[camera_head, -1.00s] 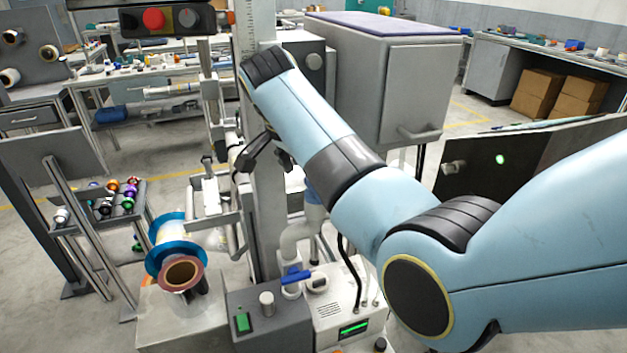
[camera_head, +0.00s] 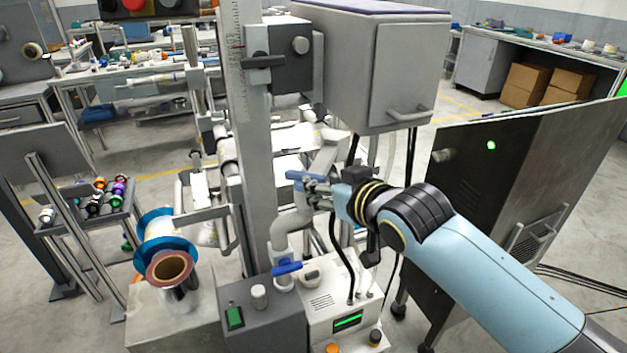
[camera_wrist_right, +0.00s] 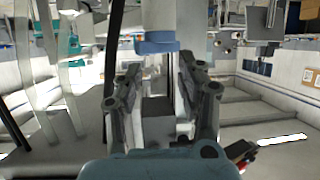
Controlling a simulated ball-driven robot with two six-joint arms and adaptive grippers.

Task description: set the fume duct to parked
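The fume duct (camera_head: 281,238) looks like a pale jointed pipe rising from the machine base in the head view. It has a blue bar (camera_head: 303,176) near its top and a blue lever (camera_head: 287,268) low down. My right gripper (camera_head: 318,188) is at the upper blue bar. In the wrist view, my right gripper (camera_wrist_right: 158,75) has its fingers apart, with a blue piece (camera_wrist_right: 157,47) just beyond or at the fingertips. I cannot tell whether they touch. My left gripper is not in view.
The grey column (camera_head: 252,150) with a scale stands left of the duct. A grey cabinet box (camera_head: 398,80) hangs above my right arm. A dark panel (camera_head: 500,180) with a green light is at right. A control box (camera_head: 345,318) and film reel (camera_head: 170,268) sit below.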

